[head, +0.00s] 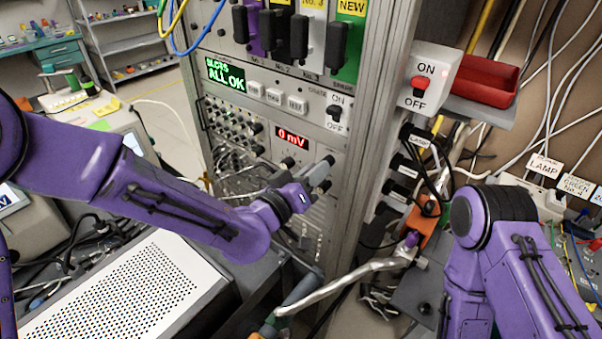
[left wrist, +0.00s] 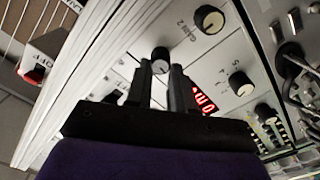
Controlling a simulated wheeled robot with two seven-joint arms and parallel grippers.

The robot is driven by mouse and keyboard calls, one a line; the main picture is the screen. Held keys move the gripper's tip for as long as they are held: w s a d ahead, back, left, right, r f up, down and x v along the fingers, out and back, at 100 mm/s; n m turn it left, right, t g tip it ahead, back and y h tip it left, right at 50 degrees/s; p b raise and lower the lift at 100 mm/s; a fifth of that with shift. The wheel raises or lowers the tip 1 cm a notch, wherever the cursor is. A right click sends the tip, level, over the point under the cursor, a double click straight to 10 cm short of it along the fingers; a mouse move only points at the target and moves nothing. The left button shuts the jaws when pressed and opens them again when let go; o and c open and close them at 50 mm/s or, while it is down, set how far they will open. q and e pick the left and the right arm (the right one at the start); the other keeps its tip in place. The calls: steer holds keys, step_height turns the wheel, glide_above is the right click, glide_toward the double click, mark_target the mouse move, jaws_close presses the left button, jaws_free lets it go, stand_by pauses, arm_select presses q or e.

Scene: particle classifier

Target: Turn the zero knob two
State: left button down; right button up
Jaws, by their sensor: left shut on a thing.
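In the head view my left gripper (head: 318,180) reaches the instrument panel just below the red "0 mV" display (head: 291,137). In the left wrist view its two dark fingers (left wrist: 168,70) are close together, shut on a small dark round knob with a pale face (left wrist: 160,60), taken as zero knob two. The "ZERO 2" label (left wrist: 186,32) is printed between this knob and another dark knob (left wrist: 209,19). The fingers partly cover the red display (left wrist: 204,98). My right arm shows at the right of the head view, but its gripper is out of view.
A green "ALL OK" display (head: 226,75) and an ON/OFF switch (head: 335,112) are above on the panel. A red-button ON/OFF box (head: 421,83) and a red tray (head: 483,80) are to the right. Loose cables hang around the rack. A perforated white case (head: 130,295) stands lower left.

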arm_select(q)
steer(key=c, duration=1.2)
jaws_free()
steer(key=shift+w+d+r, duration=0.15)
steer(key=shift+w+r, duration=0.1)
steer(key=shift+r, duration=0.4)
steer(key=shift+f, duration=0.1)
arm_select(e)
step_height(320, 180, down, 4)
steer(key=w+d+b, duration=0.1)
steer(key=d+b, duration=0.2)
arm_select(q)
steer(key=shift+f+p+v, duration=0.2)
steer(key=shift+p+v, duration=1.6)
steer(key=shift+p, duration=0.1)
steer(key=shift+f+p+v, duration=0.2)
steer(key=shift+p+v, duration=1.65)
steer(key=shift+f+p+v, duration=0.2)
steer(key=shift+p+v, duration=1.6)
steer(key=shift+p, duration=0.1)
arm_select(e)
step_height(320, 180, up, 11)
steer(key=a, duration=0.1)
steer(key=shift+r, duration=0.15)
